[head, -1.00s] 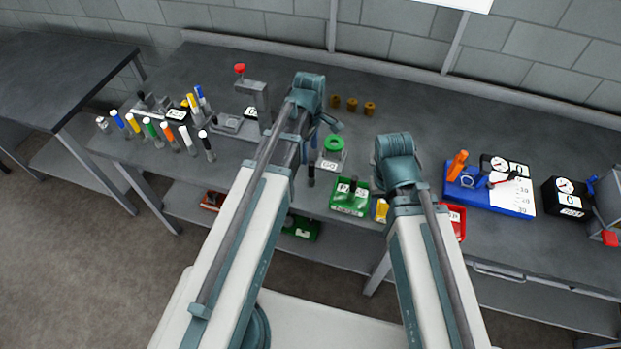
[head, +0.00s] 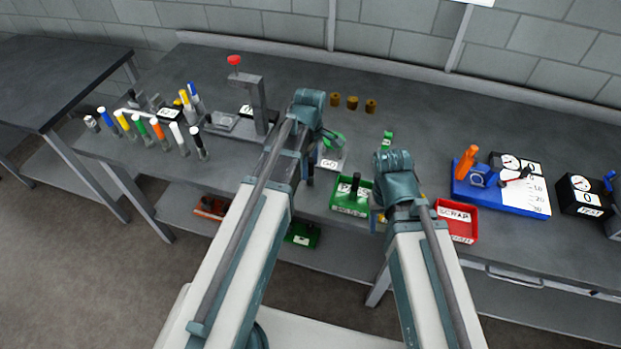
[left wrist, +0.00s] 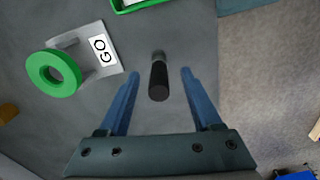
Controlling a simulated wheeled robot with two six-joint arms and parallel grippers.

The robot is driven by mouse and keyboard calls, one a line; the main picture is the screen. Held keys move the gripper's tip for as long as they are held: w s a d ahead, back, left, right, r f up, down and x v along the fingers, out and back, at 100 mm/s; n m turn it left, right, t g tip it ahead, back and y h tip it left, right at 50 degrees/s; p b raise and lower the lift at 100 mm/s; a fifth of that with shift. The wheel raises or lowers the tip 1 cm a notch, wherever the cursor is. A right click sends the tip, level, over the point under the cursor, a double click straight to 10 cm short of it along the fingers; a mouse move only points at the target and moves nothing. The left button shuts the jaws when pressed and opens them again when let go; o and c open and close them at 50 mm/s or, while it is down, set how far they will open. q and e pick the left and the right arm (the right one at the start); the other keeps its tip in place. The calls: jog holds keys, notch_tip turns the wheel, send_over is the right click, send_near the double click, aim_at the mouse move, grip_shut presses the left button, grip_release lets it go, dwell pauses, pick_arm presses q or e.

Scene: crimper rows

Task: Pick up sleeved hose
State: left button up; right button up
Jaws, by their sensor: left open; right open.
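A short dark hose piece with a grey sleeve at its far end (left wrist: 158,78) shows in the left wrist view, upright or nearly so. My left gripper (left wrist: 158,74) is open, with one blue finger on each side of the hose and gaps between. In the head view the left gripper (head: 311,152) is over the bench front, and its arm partly hides the hose. My right gripper (head: 397,188) is right of the green bin, its fingers mostly hidden by its own arm. Several hose pieces with coloured tubes (head: 150,128) stand at the bench's left.
The GO gauge (left wrist: 90,55) with a green ring stands beside the left gripper. A green bin (head: 350,208) holding a dark piece and a red SCRAP bin (head: 457,220) are along the front edge. A press (head: 255,105) stands left. Brown fittings (head: 352,102) sit behind.

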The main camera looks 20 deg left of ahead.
aim_at(310, 172)
pick_arm(q)
notch_tip(310, 172, down, 4)
jog(key=b, duration=0.2)
jog(key=shift+d+r+b, duration=0.1)
jog(key=shift+r+b, duration=0.05)
jog(key=shift+b, duration=0.2)
jog(key=shift+r, duration=0.1)
grip_shut()
